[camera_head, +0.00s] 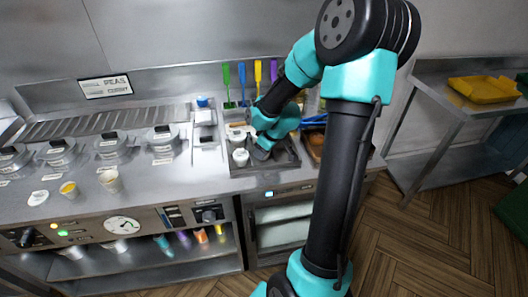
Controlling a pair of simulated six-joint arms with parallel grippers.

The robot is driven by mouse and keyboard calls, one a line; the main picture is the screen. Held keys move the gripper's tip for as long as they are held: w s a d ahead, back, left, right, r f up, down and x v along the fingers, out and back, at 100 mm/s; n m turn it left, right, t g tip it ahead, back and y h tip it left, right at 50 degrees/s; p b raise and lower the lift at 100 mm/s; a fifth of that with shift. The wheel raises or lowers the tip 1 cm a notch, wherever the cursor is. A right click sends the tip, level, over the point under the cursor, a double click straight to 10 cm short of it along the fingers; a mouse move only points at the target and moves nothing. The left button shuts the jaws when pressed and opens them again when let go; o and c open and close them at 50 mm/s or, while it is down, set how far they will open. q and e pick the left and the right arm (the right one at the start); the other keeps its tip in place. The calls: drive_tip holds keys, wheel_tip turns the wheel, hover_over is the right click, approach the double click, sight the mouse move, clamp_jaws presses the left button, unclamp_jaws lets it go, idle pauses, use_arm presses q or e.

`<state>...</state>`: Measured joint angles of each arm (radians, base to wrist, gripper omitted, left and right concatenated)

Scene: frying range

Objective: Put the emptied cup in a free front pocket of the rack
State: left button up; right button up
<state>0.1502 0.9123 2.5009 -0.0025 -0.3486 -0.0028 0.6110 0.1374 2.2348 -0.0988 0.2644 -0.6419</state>
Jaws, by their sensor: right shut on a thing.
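A dark rack (284,166) sits on the steel counter at the centre of the head view. A white cup (240,157) stands at its front left. My right gripper (260,152) is low over the rack, just right of this white cup. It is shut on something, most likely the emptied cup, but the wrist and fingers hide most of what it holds. The front pockets right of the white cup are partly hidden by my gripper. My left gripper is out of view.
Several utensils with coloured handles (242,80) stand behind the rack. Cups (110,180) stand on the counter at left, near lidded containers (163,138). A brown-filled container (315,142) is right of the rack. A yellow tray (483,90) lies on the right table.

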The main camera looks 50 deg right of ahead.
drive_tip(key=shift+f, duration=0.6)
drive_tip(key=shift+f, duration=0.15)
drive_tip(key=o, duration=0.7)
drive_tip(key=shift+c, duration=0.2)
drive_tip(key=v, duration=1.2)
